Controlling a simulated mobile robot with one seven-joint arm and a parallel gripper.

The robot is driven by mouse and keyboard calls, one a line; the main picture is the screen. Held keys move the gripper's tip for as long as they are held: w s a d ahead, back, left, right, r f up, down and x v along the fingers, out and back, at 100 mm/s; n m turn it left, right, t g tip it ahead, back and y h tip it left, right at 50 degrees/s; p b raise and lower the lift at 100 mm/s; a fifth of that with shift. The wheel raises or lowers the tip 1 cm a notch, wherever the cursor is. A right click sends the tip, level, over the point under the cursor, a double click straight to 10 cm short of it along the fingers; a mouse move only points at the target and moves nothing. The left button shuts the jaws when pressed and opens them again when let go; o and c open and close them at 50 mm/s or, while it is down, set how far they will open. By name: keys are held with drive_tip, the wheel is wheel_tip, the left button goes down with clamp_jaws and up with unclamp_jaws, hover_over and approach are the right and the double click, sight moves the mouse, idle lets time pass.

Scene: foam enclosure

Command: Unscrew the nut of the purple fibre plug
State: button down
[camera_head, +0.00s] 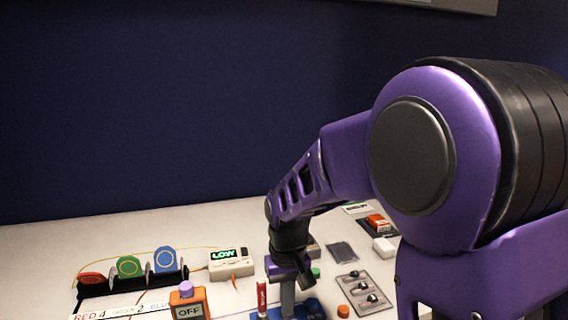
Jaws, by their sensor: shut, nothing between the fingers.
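My gripper (288,304) points down over the near middle of the table, its fingers close together with nothing seen between them. It is in front of a blue base (312,309), and hides part of it. I cannot make out the purple fibre plug or its nut for certain. An orange box (188,305) marked OFF, with a small purple-looking piece on top, stands at the lower left, apart from my gripper.
A red cylinder (262,296) stands just left of my gripper. A white box (231,264) reading LOW has an orange cable. Red, green and blue spools (129,267) stand at the left. A grey tray (364,293) with small knobs and an orange cap (343,311) are at the right.

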drive_tip(key=shift+d, duration=0.2)
drive_tip(key=shift+w+d+p, duration=0.2)
drive_tip(key=shift+d+p, duration=0.1)
drive_tip(key=shift+p, duration=0.2)
drive_tip(key=shift+w, duration=0.1)
drive_tip(key=shift+d, duration=0.15)
drive_tip(key=shift+s+d+r, duration=0.1)
drive_tip(key=shift+s+d, duration=0.05)
drive_tip(key=shift+s, duration=0.15)
wheel_tip(320, 180, up, 6)
drive_tip(key=p, duration=0.5)
drive_tip(key=shift+s, duration=0.1)
